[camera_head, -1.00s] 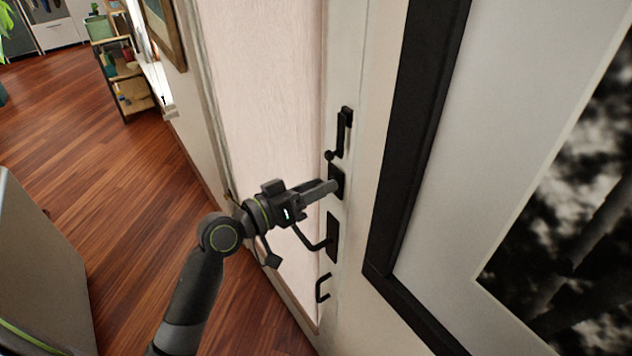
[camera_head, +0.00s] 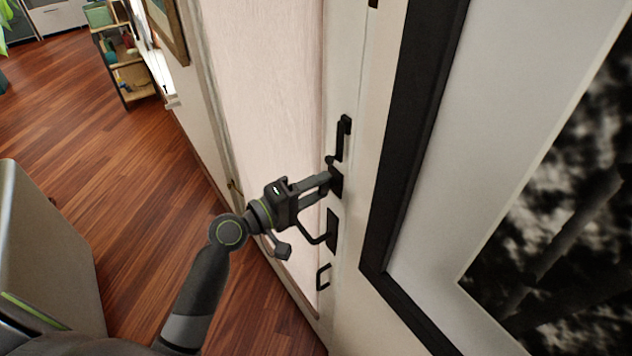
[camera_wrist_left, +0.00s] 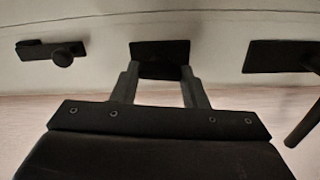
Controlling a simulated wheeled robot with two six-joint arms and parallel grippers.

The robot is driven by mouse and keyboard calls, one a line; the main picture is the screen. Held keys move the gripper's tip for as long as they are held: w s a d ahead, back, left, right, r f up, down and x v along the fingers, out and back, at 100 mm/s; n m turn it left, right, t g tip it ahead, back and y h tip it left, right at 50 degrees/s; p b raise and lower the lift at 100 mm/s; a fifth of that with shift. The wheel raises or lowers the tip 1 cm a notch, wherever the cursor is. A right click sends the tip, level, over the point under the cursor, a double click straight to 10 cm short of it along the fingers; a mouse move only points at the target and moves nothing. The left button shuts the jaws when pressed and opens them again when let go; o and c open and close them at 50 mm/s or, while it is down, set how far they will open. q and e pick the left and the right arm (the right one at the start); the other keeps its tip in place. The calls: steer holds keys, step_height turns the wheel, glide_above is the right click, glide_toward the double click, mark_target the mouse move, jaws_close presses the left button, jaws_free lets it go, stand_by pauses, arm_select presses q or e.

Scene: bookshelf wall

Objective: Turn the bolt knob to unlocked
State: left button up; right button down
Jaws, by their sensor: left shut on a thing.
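The bolt knob sits on a square black plate (camera_head: 337,184) on the pale door, between an upper latch and a lower lever handle. My left gripper (camera_head: 328,182) reaches it from the left, its fingers shut on the bolt knob. In the left wrist view the two fingers (camera_wrist_left: 158,84) stand apart on either side of the dark plate (camera_wrist_left: 160,50). The knob cannot be told apart from the dark plate there, so its angle is unclear. My right gripper is not in view.
A black latch with a round knob (camera_head: 344,135) is above the plate. A lever handle (camera_head: 332,230) and a small pull (camera_head: 323,277) are below. A black picture frame (camera_head: 398,150) hangs close on the right. Wooden floor (camera_head: 120,190) is open at left.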

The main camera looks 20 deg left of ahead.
arm_select(q)
steer(key=shift+n+p, duration=0.3)
steer(key=shift+n, duration=0.3)
steer(key=o, duration=1)
steer(key=b+v, duration=0.8)
steer(key=v, duration=0.9)
steer(key=shift+s+a+f, duration=0.1)
steer(key=shift+s+a, duration=0.05)
